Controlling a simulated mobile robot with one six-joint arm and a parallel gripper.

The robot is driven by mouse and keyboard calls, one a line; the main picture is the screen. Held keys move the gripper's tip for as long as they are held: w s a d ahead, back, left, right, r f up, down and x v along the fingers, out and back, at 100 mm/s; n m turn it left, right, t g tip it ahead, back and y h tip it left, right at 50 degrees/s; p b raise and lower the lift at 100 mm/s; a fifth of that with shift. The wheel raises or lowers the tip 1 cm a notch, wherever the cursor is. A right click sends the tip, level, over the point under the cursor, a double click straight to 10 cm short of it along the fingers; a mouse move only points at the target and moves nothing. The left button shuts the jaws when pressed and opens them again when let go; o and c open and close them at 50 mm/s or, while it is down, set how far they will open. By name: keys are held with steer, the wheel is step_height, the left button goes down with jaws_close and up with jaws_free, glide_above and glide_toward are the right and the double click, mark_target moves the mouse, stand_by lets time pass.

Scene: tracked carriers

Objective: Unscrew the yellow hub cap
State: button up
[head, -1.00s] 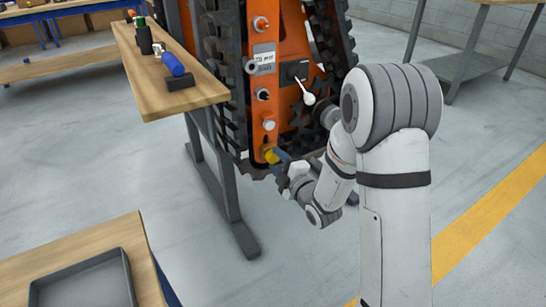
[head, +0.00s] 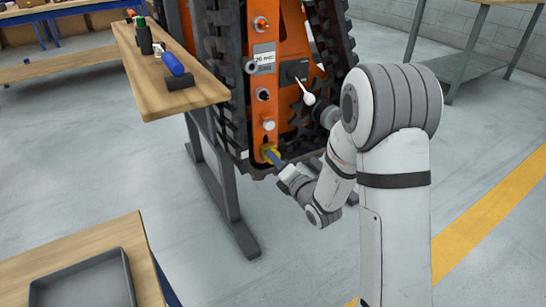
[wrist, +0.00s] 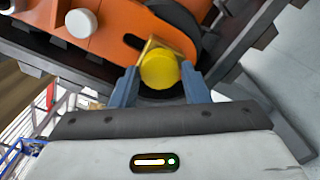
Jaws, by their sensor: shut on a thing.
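The yellow hub cap (wrist: 159,69) is low on the orange side plate of the tracked carrier (wrist: 120,25). In the head view the cap (head: 265,149) is small and partly covered by my fingers. My gripper (wrist: 160,82) has one blue finger on each side of the cap and is shut on it. In the head view my gripper (head: 270,154) reaches the cap from the lower right. The cap is still at the plate; its thread is hidden.
A white-faced cap (wrist: 81,23) sits beside the yellow one. Dark tracks (head: 218,80) flank the plate. A wooden shelf (head: 165,85) with several small items stands left. A grey tray (head: 75,290) lies on a table at front left.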

steer(key=shift+n, duration=0.4)
steer(key=n, duration=0.9)
steer(key=shift+n, duration=0.4)
steer(key=o, duration=0.8)
